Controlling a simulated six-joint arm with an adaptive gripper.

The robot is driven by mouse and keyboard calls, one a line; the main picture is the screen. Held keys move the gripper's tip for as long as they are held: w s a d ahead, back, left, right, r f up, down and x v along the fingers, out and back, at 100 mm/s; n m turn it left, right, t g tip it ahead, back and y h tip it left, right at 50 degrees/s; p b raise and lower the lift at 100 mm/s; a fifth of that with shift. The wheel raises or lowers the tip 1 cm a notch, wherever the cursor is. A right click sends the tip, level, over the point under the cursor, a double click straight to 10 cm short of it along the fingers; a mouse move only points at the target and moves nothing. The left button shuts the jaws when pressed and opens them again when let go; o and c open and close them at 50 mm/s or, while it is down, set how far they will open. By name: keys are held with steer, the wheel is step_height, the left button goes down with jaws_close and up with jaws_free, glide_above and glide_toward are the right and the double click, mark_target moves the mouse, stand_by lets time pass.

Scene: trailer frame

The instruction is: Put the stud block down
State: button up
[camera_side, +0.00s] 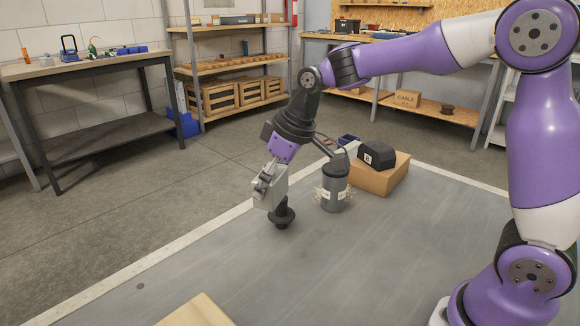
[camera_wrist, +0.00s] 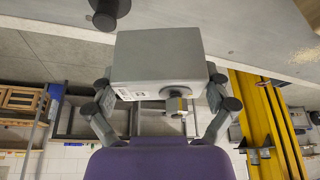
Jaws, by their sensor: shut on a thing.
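The stud block (camera_side: 268,192) is a grey box held at the end of my gripper (camera_side: 275,176) in the side view. In the wrist view the block (camera_wrist: 160,55) fills the middle, with a white label and a round stud on its near face. My gripper (camera_wrist: 160,92) has its fingers on both sides of the block and is shut on it. The block is tilted in the side view, just above and left of a black round-based post (camera_side: 282,214). The block's underside and any contact with the post are hidden.
A grey canister (camera_side: 334,190) stands right of the post on the grey table (camera_side: 225,265). Behind it, a cardboard box (camera_side: 381,181) carries a black case (camera_side: 383,157). A wooden piece (camera_side: 198,312) lies at the front edge.

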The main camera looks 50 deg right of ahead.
steer(key=w+a+f+n+y, duration=0.1)
steer(key=w+a+n, duration=0.1)
steer(key=a, duration=0.6)
steer(key=w+a+f+n, duration=0.1)
steer(key=w+a+n, duration=0.1)
steer(key=a, duration=0.5)
steer(key=shift+n+g, duration=0.3)
steer(key=shift+g, duration=0.2)
steer(key=f, duration=0.3)
steer(key=a+f, duration=0.1)
steer(key=f, duration=0.1)
steer(key=shift+s+f, duration=0.25)
steer(key=shift+f, duration=2.3)
steer(key=shift+f, duration=0.15)
steer(key=o, duration=1.1)
